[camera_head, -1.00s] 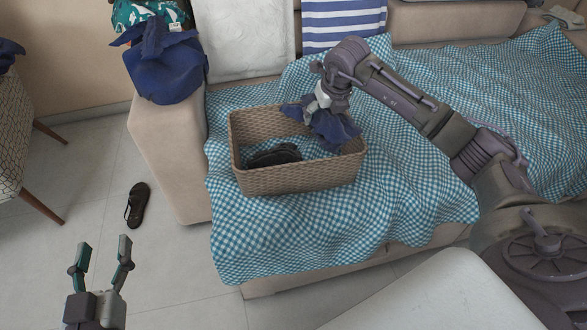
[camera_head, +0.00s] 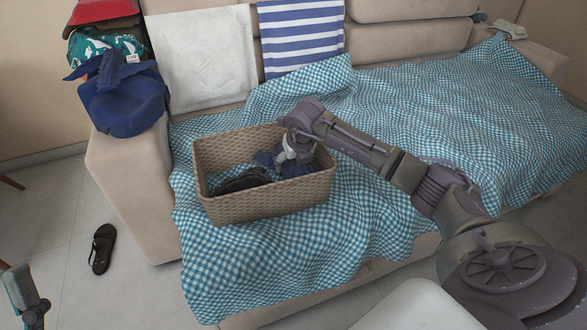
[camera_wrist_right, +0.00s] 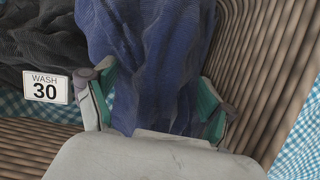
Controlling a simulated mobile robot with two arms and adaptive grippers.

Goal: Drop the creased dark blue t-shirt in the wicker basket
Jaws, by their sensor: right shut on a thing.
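The wicker basket (camera_head: 265,203) stands on the checked blanket on the sofa. My right gripper (camera_head: 292,157) reaches down into its right half and is shut on the dark blue t-shirt (camera_head: 266,159). In the right wrist view the creased t-shirt (camera_wrist_right: 155,60) hangs between the fingers, beside the ribbed wicker wall (camera_wrist_right: 262,60). Its lower part is hidden in the head view by the basket's front wall. My left gripper (camera_head: 24,292) shows only in part at the lower left edge, apart from everything, so its opening cannot be judged.
A dark garment (camera_head: 243,181) lies in the basket's left part; a "WASH 30" label (camera_wrist_right: 45,87) shows near it. Folded clothes (camera_head: 122,98) are stacked on the sofa arm. A black flip-flop (camera_head: 102,248) lies on the floor. The blanket (camera_head: 440,120) to the right is clear.

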